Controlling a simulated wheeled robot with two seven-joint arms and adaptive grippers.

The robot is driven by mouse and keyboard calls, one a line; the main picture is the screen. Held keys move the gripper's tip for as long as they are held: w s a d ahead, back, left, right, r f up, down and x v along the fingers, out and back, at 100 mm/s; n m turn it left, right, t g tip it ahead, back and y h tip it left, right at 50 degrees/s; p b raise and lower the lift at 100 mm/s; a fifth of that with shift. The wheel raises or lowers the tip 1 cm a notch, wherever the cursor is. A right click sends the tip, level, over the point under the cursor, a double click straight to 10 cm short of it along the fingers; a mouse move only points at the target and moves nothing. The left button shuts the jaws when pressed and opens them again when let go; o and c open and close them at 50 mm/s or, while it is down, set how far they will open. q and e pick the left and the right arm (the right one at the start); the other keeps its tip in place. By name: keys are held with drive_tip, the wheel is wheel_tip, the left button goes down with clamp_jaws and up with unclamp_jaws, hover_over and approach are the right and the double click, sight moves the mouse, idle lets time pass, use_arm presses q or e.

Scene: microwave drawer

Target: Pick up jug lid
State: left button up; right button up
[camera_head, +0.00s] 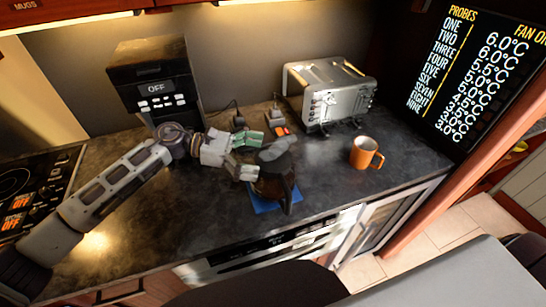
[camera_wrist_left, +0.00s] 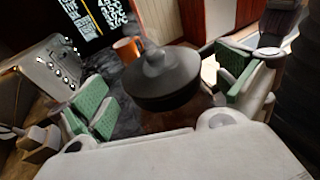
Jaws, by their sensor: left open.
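The jug (camera_head: 276,183) is dark and stands on a blue mat (camera_head: 262,204) on the counter. The dark grey jug lid (camera_head: 275,151) has a raised knob and sits at the top of the jug; in the left wrist view the lid (camera_wrist_left: 165,82) fills the middle and hides most of the jug. My left gripper (camera_head: 252,154) is open beside the lid, its green-padded fingers spread. In the left wrist view the fingers (camera_wrist_left: 165,90) stand at either side of the lid, with gaps visible. My right gripper is not in view.
An orange mug (camera_head: 364,154) stands right of the jug. A silver toaster (camera_head: 328,92) is behind, and a black coffee machine (camera_head: 155,85) stands behind my left arm. A stove (camera_head: 35,185) is at the left. The counter is clear towards its front edge.

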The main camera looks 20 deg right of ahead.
sight(269, 156)
use_arm(q)
drive_tip(key=shift+s+d, duration=0.15)
drive_tip(key=shift+d, duration=0.25)
drive_tip(key=p+x, duration=0.1)
drive_tip(key=x, duration=0.1)
drive_tip(key=shift+d, duration=0.3)
drive_tip(key=shift+s+d+f, duration=0.1)
drive_tip(key=shift+s+d, duration=0.1)
drive_tip(key=shift+d, duration=0.2)
drive_tip(key=shift+c, duration=0.4)
drive_tip(key=c, duration=0.5)
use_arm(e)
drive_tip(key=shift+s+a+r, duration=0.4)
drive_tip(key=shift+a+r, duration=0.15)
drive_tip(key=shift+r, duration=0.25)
